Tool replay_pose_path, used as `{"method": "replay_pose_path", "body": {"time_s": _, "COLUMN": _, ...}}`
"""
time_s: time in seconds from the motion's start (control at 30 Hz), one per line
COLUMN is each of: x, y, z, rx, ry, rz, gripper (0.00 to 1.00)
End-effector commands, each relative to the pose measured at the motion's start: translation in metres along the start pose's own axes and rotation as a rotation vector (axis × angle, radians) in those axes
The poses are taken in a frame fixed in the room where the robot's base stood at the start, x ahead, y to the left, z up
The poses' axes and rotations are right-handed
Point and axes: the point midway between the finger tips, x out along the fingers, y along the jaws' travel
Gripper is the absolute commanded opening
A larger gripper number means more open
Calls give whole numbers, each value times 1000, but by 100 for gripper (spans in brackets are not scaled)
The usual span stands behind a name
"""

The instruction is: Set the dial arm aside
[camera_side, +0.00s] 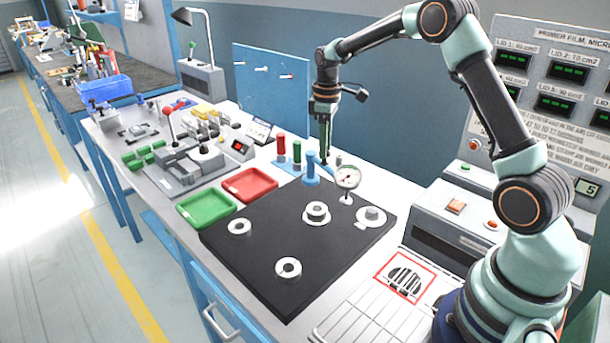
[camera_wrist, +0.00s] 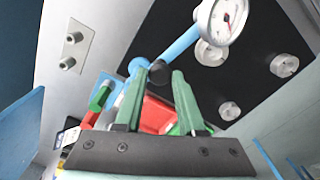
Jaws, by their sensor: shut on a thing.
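The dial arm is a blue bar (camera_wrist: 182,43) with a round white dial gauge (camera_side: 348,178) at its end. The gauge shows large at the top of the wrist view (camera_wrist: 222,18). In the side view it hangs over the black mat's back edge, near a blue post (camera_side: 311,170). My gripper (camera_side: 325,158) is above and behind that post, pointing down. In the wrist view its two green fingers (camera_wrist: 158,78) are shut on the dial arm near a dark knob and a blue rounded end. The exact contact is partly hidden.
The black mat (camera_side: 250,262) carries several pale metal rings or discs. A green tray (camera_side: 206,224) and a red tray (camera_side: 249,198) lie left of it. Red and green upright pegs (camera_side: 281,147) stand behind. A grey machine (camera_side: 440,232) is at the right.

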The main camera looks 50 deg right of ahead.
Motion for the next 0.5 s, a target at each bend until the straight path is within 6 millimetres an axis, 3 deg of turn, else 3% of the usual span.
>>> {"method": "replay_pose_path", "body": {"time_s": 0.5, "x": -2, "y": 28, "z": 13, "rx": -484, "ry": 2, "rz": 4, "gripper": 0}}
